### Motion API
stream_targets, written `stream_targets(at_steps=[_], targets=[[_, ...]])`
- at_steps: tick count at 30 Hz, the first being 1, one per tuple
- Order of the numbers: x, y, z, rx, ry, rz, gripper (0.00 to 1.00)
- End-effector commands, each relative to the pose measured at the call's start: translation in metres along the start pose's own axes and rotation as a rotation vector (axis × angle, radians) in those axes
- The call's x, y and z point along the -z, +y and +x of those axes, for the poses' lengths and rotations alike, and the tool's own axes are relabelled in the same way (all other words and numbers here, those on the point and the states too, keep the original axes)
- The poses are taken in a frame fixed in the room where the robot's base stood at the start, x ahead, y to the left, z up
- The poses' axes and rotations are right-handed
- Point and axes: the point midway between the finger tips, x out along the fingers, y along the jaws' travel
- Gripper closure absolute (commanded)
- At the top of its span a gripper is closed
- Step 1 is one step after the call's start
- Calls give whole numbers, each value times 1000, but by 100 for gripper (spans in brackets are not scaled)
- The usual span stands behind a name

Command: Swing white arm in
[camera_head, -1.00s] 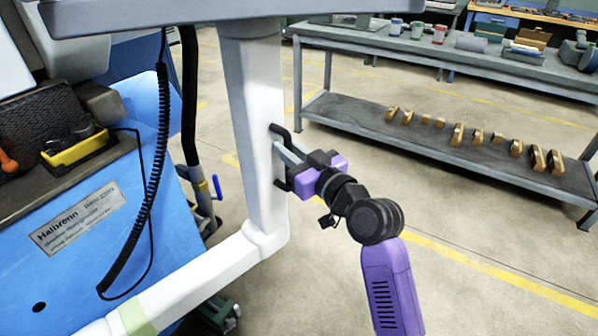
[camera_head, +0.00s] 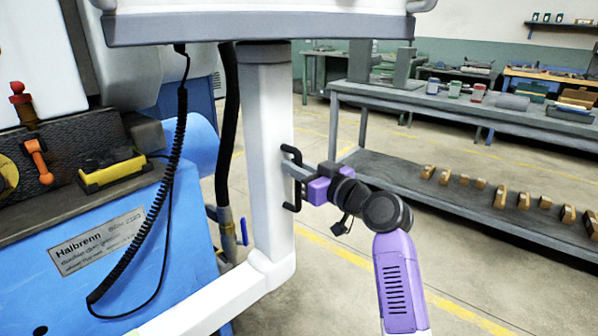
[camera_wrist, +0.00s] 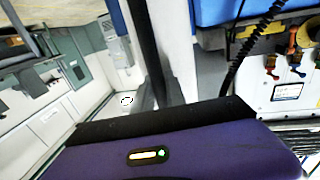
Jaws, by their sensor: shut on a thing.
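The white arm (camera_head: 265,165) is an upright white post with a lower white beam (camera_head: 215,300) running to the lower left. A grey panel (camera_head: 260,28) sits at its top. A black bracket handle (camera_head: 290,154) stands on the right side of the post. My gripper (camera_head: 297,174) comes from the right and is shut on this handle, touching it near its middle. In the wrist view, my purple gripper body (camera_wrist: 180,153) fills the bottom, and the white post (camera_wrist: 174,50) rises beyond it. The fingertips are hidden there.
The blue grinder (camera_head: 130,270) with a "Halbrenn" plate and a hanging black coiled cable (camera_head: 178,150) stands at left. A grey workbench (camera_head: 470,115) with a lower shelf of several brass-coloured parts is at right. Bare floor lies between.

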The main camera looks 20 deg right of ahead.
Motion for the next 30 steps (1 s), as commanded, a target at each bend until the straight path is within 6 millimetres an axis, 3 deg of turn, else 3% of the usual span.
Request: stream_targets(at_steps=[2,3,6,17,30], targets=[[0,1,1,-3,0,-1,100],[0,1,1,-3,0,-1,82],[1,1,1,-3,1,-1,62],[2,1,-3,-3,3,-1,62],[2,1,-65,-5,3,0,62]])
